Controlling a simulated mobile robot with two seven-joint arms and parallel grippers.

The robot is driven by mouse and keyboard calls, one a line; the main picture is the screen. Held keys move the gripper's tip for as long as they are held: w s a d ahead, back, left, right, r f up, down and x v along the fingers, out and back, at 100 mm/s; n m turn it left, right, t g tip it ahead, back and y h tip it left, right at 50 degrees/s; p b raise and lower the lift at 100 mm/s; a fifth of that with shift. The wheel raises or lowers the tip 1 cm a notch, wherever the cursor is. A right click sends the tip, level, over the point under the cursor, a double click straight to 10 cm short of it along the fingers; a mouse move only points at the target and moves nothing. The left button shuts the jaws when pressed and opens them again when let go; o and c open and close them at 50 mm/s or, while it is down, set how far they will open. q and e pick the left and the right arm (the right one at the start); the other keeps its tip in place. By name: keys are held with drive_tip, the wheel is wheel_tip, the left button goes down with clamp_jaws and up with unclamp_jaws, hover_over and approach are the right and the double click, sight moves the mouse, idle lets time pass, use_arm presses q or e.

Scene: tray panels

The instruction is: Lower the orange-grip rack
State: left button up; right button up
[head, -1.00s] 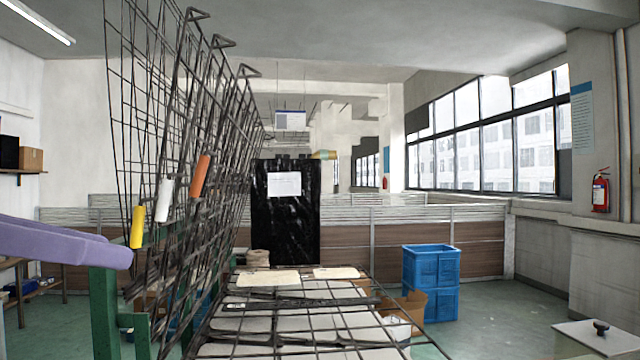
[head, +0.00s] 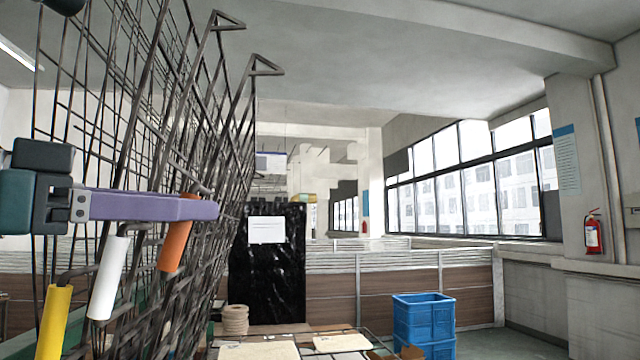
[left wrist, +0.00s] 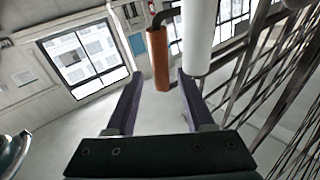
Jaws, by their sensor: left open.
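The orange grip (head: 176,234) is on a dark wire rack (head: 226,140) standing steeply raised among other mesh racks on the left in the head view. My left gripper (head: 212,208) has its purple finger across the upper part of this grip, in front of it. In the left wrist view the orange grip (left wrist: 158,60) shows between the two open purple fingertips (left wrist: 160,80). Its lower end lies in the gap, and the fingers are not closed on it. Whether either finger touches it I cannot tell. My right gripper is not in view.
A white grip (head: 108,277) and a yellow grip (head: 53,322) hang on neighbouring racks to the left. The white grip (left wrist: 201,38) is close to the right fingertip in the left wrist view. Blue crates (head: 424,325) stand on the floor at right.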

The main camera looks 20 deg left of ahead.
use_arm(q)
drive_tip(key=p+x, duration=0.1)
drive_tip(key=x, duration=0.3)
drive_tip(key=shift+w+d+p, duration=0.1)
drive_tip(key=shift+w+p, duration=0.15)
drive_tip(key=shift+p, duration=0.15)
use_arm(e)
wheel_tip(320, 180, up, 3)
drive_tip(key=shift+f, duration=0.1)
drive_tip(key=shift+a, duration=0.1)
use_arm(q)
clamp_jaws()
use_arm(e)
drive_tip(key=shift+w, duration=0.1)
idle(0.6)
